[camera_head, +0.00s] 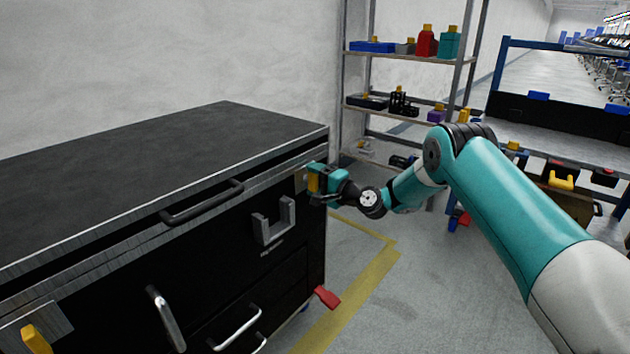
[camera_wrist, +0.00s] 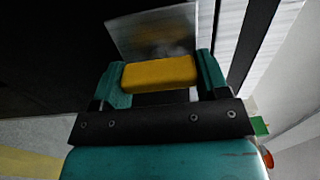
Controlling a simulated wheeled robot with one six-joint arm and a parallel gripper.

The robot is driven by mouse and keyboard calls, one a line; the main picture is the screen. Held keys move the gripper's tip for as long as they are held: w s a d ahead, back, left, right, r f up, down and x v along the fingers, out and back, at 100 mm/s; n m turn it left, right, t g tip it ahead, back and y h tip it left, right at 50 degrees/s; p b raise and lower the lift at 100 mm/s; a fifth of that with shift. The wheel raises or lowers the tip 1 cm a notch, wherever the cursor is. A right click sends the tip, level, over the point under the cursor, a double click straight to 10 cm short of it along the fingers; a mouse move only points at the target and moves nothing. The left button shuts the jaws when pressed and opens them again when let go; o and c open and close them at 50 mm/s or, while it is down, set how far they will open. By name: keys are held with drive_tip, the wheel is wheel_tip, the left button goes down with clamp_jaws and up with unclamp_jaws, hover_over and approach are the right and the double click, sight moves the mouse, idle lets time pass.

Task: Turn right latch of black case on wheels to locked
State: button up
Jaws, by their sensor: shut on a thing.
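The black case on wheels (camera_head: 230,222) fills the left of the head view, its lid down. Its right latch (camera_head: 313,183) is a yellow handle on a metal plate near the case's right front corner. My gripper (camera_head: 318,179) is at this latch. In the wrist view, the yellow latch handle (camera_wrist: 160,73) lies across between my gripper's teal fingers (camera_wrist: 162,80), which are shut on it. The metal plate (camera_wrist: 153,33) shows behind it. The left latch (camera_head: 36,340) is a yellow handle on its own plate at the lower left.
The case front carries a lid handle (camera_head: 203,203), a grey bracket (camera_head: 274,220) and drawer handles. A red pedal (camera_head: 327,297) sticks out low at the right corner. A shelf rack (camera_head: 410,115) and a workbench (camera_head: 560,142) stand behind.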

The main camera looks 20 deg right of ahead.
drive_tip(key=o, duration=0.9)
drive_tip(key=shift+o, duration=0.2)
drive_tip(key=shift+d, duration=0.1)
drive_tip(key=b+v, duration=0.8)
drive_tip(key=v, duration=0.9)
drive_tip(key=shift+s, duration=0.1)
